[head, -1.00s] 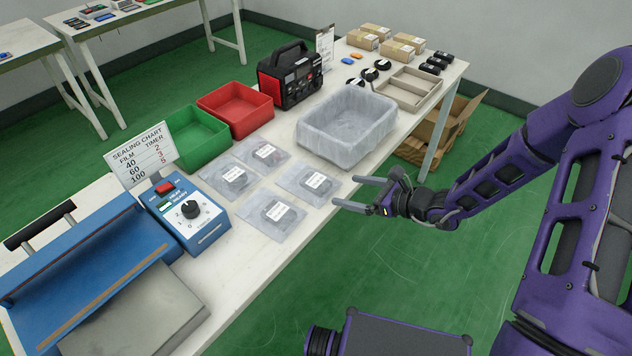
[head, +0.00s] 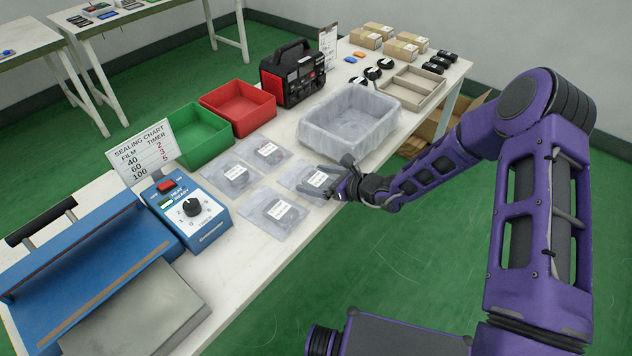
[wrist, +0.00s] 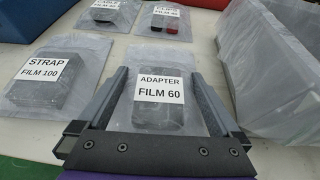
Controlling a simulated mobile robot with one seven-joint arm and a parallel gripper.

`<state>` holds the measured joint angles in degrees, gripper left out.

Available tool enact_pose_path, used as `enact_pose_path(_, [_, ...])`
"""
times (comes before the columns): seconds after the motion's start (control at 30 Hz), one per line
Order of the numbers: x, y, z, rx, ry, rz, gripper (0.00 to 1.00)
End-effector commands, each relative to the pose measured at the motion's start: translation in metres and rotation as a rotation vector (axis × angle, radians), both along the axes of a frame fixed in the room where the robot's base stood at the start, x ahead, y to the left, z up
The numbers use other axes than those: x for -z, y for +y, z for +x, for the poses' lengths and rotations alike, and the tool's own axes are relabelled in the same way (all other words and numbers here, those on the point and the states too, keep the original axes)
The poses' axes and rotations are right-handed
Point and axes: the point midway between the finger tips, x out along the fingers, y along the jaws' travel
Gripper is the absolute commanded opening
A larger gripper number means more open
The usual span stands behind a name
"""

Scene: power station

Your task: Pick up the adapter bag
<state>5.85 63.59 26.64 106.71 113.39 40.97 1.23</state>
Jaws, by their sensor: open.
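The adapter bag (wrist: 159,92) is a clear flat pouch with a dark item inside and a white label reading "ADAPTER FILM 60". It lies flat on the white table; in the head view it is the bag at the right front (head: 311,181). My gripper (wrist: 160,84) is open, with one finger on each side of the bag's middle in the wrist view. I cannot tell whether the fingers touch it. In the head view my gripper (head: 331,178) covers the right part of the bag.
A bag labelled "STRAP FILM 100" (wrist: 55,82) lies left of the adapter bag. Two more bags (head: 236,175) (head: 269,152) lie behind. A plastic-lined bin (head: 306,133) stands close behind and right. The blue sealer (head: 192,233) is at left; the table edge is near my arm.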

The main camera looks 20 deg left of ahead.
Motion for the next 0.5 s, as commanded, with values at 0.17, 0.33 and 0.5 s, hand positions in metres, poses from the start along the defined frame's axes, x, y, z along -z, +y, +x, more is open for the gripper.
enact_pose_path(0.17, [-0.0001, -0.0002, -0.0001, 0.000, 0.000, 0.000, 0.98])
enact_pose_path(0.33, [-0.0001, -0.0004, -0.0001, 0.000, 0.000, 0.000, 0.68])
enact_pose_path(0.5, [-0.0001, -0.0005, -0.0002, 0.000, 0.000, 0.000, 0.37])
